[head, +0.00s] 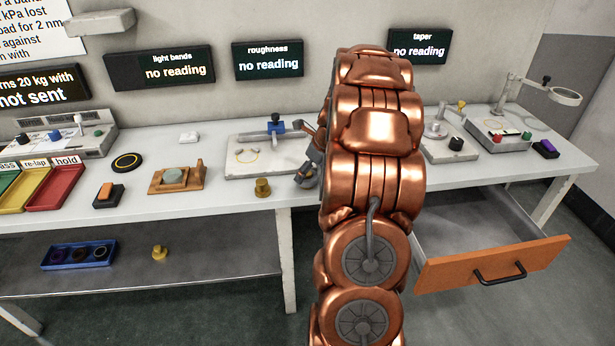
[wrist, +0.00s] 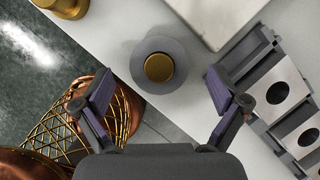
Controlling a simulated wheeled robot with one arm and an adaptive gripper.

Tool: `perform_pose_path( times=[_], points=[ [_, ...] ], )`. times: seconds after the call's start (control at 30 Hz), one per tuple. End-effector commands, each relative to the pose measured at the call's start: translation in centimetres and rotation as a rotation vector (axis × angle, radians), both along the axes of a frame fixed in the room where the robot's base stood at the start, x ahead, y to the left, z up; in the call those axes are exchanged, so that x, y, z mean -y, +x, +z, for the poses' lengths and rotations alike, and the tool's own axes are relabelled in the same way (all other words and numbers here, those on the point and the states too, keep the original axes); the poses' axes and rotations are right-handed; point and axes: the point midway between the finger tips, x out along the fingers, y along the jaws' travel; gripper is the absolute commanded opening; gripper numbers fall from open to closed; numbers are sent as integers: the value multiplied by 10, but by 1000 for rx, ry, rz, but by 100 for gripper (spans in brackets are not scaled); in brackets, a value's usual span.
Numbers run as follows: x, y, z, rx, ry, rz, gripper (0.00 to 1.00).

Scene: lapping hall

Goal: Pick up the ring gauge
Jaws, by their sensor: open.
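In the wrist view, a round grey ring-like piece with a brass centre (wrist: 158,67) sits on the white bench. It looks like the ring gauge, but I cannot tell whether the brass part is separate. My gripper (wrist: 161,92) is open and empty, its fingers apart on either side of and nearer the camera than this piece. In the head view my gripper (head: 309,171) shows partly beside my copper arm, low over the bench. The grey piece is not visible there, likely hidden by my arm.
A grey block with holes (wrist: 283,95) stands close on the right in the wrist view. A pale slab (head: 240,168) and brass knob (head: 262,187) are nearby. An orange-fronted drawer (head: 495,262) is open. A blue tray of rings (head: 80,265) sits on the lower shelf.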

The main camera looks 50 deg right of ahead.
Motion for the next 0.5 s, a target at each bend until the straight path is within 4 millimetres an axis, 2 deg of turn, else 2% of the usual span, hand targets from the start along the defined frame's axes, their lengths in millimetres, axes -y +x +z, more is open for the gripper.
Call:
perform_pose_path(
  times=[0.1, 0.33, 0.37, 0.5],
  points=[
    [-2, 4, -12, -4, 5, 3, 97],
    [-2, 5, -14, -2, 2, 2, 97],
    [-2, 5, -14, -2, 2, 2, 96],
    [-2, 5, -14, -2, 2, 2, 82]
  ],
)
